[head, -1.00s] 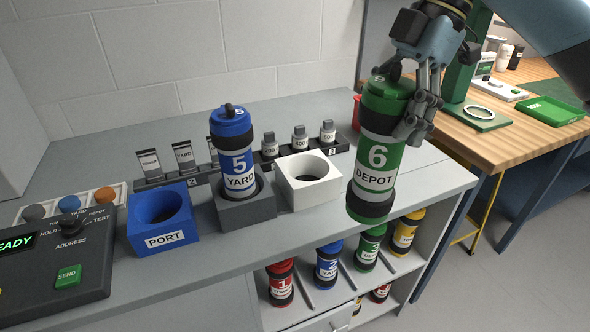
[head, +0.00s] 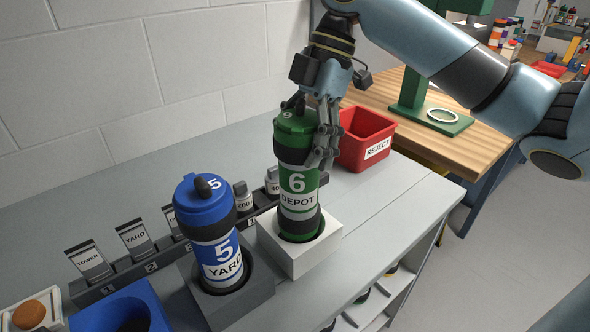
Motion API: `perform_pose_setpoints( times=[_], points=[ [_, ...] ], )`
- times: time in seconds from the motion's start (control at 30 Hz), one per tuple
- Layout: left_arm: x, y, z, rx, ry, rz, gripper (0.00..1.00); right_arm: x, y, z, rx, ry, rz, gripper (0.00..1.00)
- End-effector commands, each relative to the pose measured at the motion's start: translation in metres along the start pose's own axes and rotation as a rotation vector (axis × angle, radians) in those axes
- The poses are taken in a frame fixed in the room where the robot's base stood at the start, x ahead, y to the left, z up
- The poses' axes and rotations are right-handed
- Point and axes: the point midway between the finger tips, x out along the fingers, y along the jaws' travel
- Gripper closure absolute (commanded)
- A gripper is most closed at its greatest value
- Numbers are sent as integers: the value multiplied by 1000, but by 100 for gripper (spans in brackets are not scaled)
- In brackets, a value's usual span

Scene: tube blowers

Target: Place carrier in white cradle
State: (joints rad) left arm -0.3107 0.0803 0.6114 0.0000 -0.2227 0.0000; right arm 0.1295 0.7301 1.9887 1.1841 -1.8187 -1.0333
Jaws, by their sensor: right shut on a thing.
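The green carrier (head: 298,186), marked 6 and DEPOT, stands upright with its lower end inside the opening of the white cradle (head: 303,258). My right gripper (head: 318,140) is shut on the carrier's upper part, with fingers on its right side near the green cap. How deep the carrier's base sits in the cradle is hidden by the cradle wall. My left gripper does not show.
The blue carrier (head: 212,228), marked 5 YARD, stands in the grey cradle (head: 240,305) just left. A blue cradle (head: 112,312) is at lower left. A rack of labelled pieces (head: 150,262) runs behind. A red REJECT bin (head: 362,140) stands behind right.

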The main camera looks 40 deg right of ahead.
Motion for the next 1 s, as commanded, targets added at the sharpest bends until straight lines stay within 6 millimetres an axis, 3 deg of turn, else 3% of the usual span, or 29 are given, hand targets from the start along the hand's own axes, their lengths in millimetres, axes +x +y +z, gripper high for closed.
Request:
perform_pose_setpoints(
  times=[0.17,0.37,0.5,0.7,0.73,0.9,1.0],
  points=[
    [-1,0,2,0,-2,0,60,14,0,5,0,2,0,78],
    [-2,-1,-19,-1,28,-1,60,40,0,16,1,2,-1,78],
    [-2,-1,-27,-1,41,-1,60,42,1,18,-2,0,2,78],
    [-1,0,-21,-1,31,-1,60,44,0,18,-2,0,2,78],
    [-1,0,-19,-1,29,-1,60,45,0,19,-1,0,1,19],
    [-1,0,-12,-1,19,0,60,44,0,18,-1,0,1,0],
    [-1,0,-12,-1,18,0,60,44,0,18,-1,0,1,0]
  ],
)
